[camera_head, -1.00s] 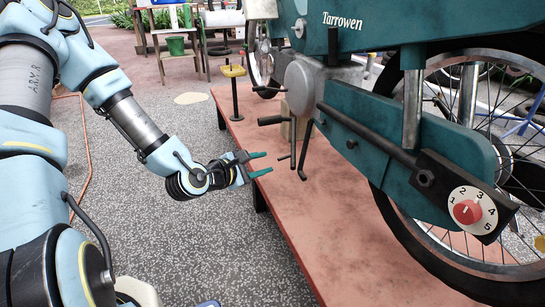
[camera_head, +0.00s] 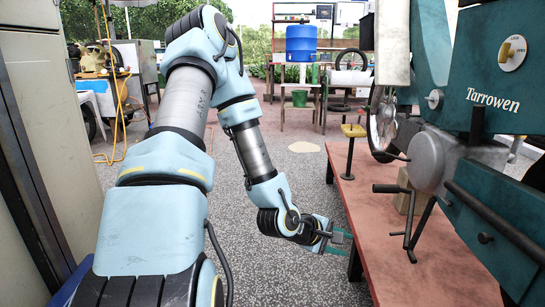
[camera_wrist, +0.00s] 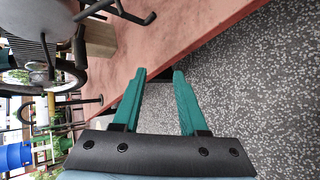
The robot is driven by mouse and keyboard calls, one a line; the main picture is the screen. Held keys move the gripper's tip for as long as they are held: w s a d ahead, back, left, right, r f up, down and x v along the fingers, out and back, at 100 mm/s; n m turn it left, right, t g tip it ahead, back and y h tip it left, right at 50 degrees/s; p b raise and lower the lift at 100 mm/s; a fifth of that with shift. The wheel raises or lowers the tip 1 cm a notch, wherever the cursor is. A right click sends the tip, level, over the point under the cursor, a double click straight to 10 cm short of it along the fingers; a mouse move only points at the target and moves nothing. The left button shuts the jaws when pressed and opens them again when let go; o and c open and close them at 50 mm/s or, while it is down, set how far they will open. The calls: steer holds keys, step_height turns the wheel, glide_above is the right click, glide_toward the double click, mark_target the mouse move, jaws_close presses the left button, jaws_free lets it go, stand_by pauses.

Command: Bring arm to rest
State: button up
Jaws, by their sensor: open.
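My gripper (camera_head: 345,243) is open and empty, out in front of my bent arm, close to the left edge of the red platform. In the wrist view its two green fingers (camera_wrist: 158,75) stand apart with nothing between them. The grey speckled floor and the platform's edge show beyond the fingertips.
The red platform (camera_head: 440,270) fills the lower right. Cart levers (camera_head: 407,220) stick out toward my arm. A grey cabinet (camera_head: 40,120) stands close on the left. A blue barrel (camera_head: 300,43) and a green bucket (camera_head: 299,98) are at the back.

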steer(key=a+r+m+g+y, duration=0.1)
steer(key=a+r+m+y, duration=0.25)
steer(key=a, duration=0.75)
steer(key=a+r+m+y, duration=0.3)
steer(key=a+m+y, duration=0.15)
steer(key=a, duration=0.65)
steer(key=s+a+r+m+g+y, duration=0.2)
steer(key=s+a+r, duration=0.2)
steer(key=a+r, duration=0.15)
step_height(320, 180, up, 35)
steer(key=d+p, duration=0.1)
steer(key=p, duration=3.4)
steer(key=shift+r+p, duration=0.15)
steer(key=shift+p, duration=0.25)
steer(key=shift+o, duration=0.6)
